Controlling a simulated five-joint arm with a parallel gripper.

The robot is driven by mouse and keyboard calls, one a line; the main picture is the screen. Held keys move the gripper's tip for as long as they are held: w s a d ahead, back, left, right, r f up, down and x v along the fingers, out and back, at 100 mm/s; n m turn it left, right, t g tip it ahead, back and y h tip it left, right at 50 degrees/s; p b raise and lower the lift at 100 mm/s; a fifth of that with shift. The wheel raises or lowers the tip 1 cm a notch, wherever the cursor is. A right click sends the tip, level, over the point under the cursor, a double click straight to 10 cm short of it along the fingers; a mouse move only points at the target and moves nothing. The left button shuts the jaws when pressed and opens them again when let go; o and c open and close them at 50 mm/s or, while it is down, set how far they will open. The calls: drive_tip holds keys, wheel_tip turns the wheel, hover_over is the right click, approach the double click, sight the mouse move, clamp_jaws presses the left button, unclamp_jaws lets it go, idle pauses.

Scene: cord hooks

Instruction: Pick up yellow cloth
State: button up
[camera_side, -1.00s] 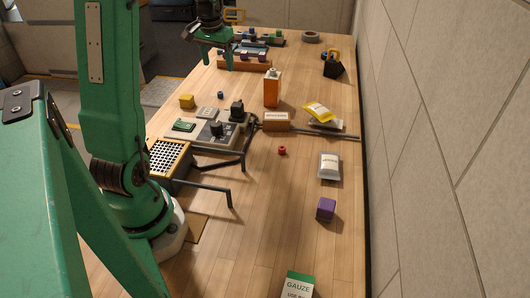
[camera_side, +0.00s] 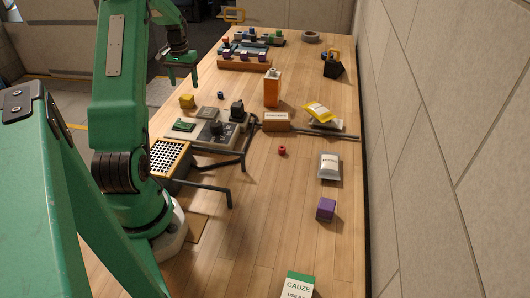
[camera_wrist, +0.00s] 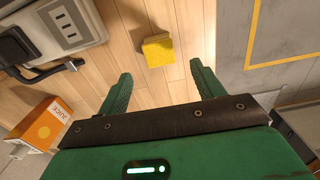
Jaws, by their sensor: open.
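The yellow cloth (camera_side: 187,101) looks like a small folded block and lies on the wooden table near its left edge. In the wrist view the cloth (camera_wrist: 158,50) lies beyond my fingertips, roughly centred between them. My gripper (camera_side: 182,84) is open and empty, above the table just behind and above the cloth in the side view. Its two spread green fingers show in the wrist view (camera_wrist: 161,76), with bare table between them. They do not touch the cloth.
A grey socketed device (camera_side: 215,132) with black cord hooks (camera_side: 232,163) stands close to the cloth. An orange carton (camera_side: 272,88) stands further right. A rack of coloured blocks (camera_side: 244,60) is at the back. The table (camera_side: 270,215) has free room at the front.

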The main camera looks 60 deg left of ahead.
sight(187, 96)
drive_tip(key=shift+f, duration=1.1)
drive_tip(key=shift+f, duration=0.1)
drive_tip(key=shift+f, duration=2.5)
drive_tip(key=c, duration=1.1)
